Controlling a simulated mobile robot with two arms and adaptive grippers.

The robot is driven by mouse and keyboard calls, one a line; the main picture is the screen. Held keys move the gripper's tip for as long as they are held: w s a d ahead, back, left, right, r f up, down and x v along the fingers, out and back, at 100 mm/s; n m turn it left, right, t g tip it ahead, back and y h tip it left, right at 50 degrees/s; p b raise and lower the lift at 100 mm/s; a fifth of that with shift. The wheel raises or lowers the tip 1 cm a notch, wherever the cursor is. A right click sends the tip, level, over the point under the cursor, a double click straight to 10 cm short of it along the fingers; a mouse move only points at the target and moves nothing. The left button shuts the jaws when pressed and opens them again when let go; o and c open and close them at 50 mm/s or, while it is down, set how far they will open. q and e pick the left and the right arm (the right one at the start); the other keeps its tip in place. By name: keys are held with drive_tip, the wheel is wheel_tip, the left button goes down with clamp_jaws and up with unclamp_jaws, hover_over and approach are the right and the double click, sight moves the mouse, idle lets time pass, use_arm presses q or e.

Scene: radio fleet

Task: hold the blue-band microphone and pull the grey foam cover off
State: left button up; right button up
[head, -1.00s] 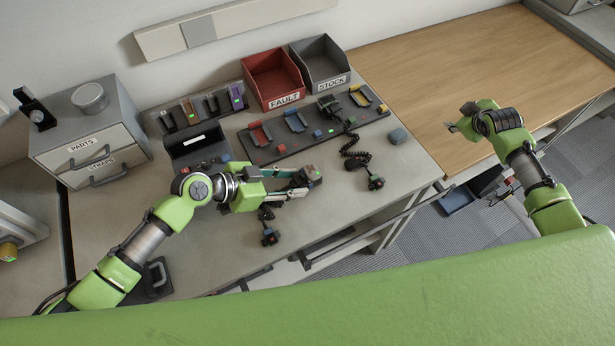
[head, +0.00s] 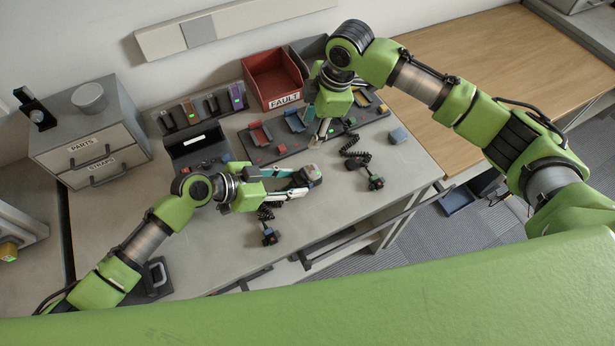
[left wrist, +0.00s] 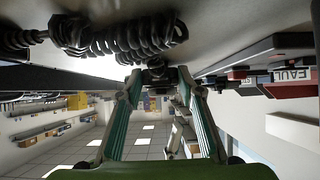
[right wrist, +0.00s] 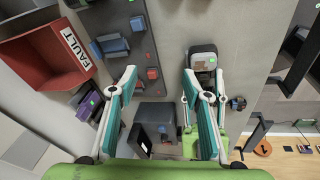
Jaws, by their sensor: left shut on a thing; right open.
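My left gripper (head: 308,178) is shut on a dark microphone (head: 313,172) and holds it over the front part of the bench. The microphone shows between the fingertips in the left wrist view (left wrist: 156,70). In the right wrist view it shows a pale grey top (right wrist: 203,60); I cannot tell the foam cover's edge or see a blue band. A black coiled cord (left wrist: 125,38) hangs near it. My right gripper (head: 322,138) is open and empty, pointing down just behind the microphone and apart from it. Its spread fingers show in the right wrist view (right wrist: 160,78).
A red FAULT bin (head: 272,80) and a grey STOCK bin (head: 306,50) stand at the back. A dark rack (head: 262,152) with coloured cradles lies behind the grippers. A coiled cord (head: 357,160) lies right. Drawers (head: 90,140) stand left. The wooden top (head: 470,60) is clear.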

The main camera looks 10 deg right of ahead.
sight(312, 170)
drive_tip(key=s+a+r+n+g+h, duration=0.1)
drive_tip(key=s+r+n+g+h, duration=0.15)
drive_tip(key=s, duration=0.45)
drive_tip(key=shift+n+t, duration=0.35)
drive_tip(key=shift+w+a+f, duration=0.1)
drive_tip(key=shift+w+f, duration=0.05)
drive_tip(key=shift+f, duration=2.3)
drive_tip(key=shift+w+f, duration=0.1)
drive_tip(key=shift+f, duration=2.3)
drive_tip(key=c, duration=0.9)
drive_tip(key=shift+o, duration=0.2)
